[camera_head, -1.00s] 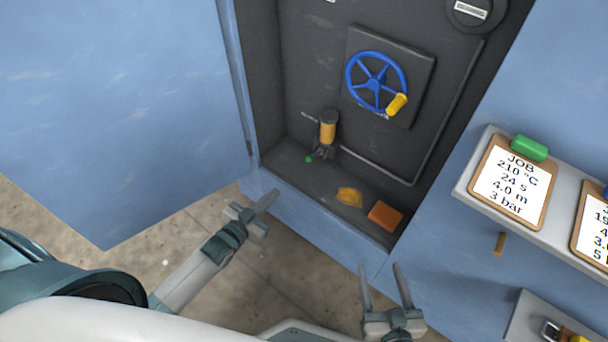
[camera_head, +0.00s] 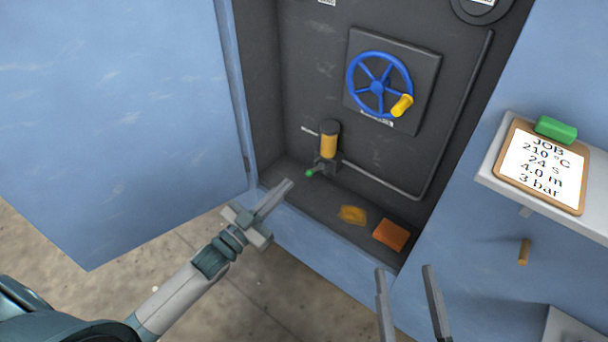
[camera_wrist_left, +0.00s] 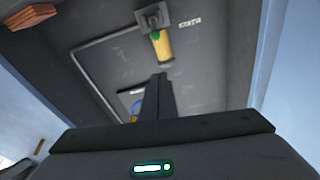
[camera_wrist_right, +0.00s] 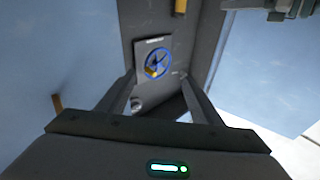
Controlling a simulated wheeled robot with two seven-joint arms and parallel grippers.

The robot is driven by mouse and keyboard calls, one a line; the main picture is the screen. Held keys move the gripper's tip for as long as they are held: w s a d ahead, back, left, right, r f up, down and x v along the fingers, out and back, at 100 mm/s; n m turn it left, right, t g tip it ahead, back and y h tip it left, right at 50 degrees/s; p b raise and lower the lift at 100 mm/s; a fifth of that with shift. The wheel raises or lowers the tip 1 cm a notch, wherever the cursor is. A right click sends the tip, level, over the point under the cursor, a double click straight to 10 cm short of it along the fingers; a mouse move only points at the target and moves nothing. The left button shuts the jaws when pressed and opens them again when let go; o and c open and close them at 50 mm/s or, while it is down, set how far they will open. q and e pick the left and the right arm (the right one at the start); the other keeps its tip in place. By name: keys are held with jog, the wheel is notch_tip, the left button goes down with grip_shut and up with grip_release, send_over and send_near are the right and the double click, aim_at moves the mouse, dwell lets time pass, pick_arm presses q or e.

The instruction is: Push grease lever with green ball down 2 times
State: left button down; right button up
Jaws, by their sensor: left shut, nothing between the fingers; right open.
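The grease lever's green ball (camera_head: 309,173) shows at the foot of the yellow grease pump (camera_head: 328,146), low on the cabinet's back wall. In the left wrist view the green ball (camera_wrist_left: 155,35) shows against the yellow pump cylinder (camera_wrist_left: 162,48). My left gripper (camera_head: 288,183) is shut and empty at the cabinet opening, its tips just below and left of the ball, apart from it in the head view. My right gripper (camera_head: 404,272) is open and empty in front of the cabinet's lower right edge.
A blue handwheel (camera_head: 378,85) with a yellow knob is on the back wall. A thin pipe (camera_head: 385,182) runs from the pump. A yellow stain (camera_head: 352,215) and an orange block (camera_head: 391,234) are on the cabinet floor. The open door (camera_head: 120,120) stands left; a shelf with a clipboard (camera_head: 542,168) is right.

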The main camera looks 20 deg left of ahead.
pick_arm(q)
jog(key=shift+w, duration=0.1)
jog(key=r+b, duration=0.1)
jog(key=r, duration=0.1)
send_over(315, 170)
jog(key=r+v, duration=0.1)
jog(key=v, duration=0.3)
jog(key=f, duration=0.1)
jog(key=f+b, duration=0.1)
jog(key=f, duration=0.2)
jog(key=shift+s+a+f+b, duration=0.15)
jog(key=shift+s+f+b, duration=0.15)
jog(key=shift+s+b, duration=0.05)
pick_arm(e)
notch_tip(315, 170, up, 8)
jog(key=s+d+t+y, duration=0.1)
jog(key=s+t, duration=0.2)
jog(key=t, duration=0.2)
jog(key=shift+f, duration=0.2)
jog(key=shift+d, duration=0.1)
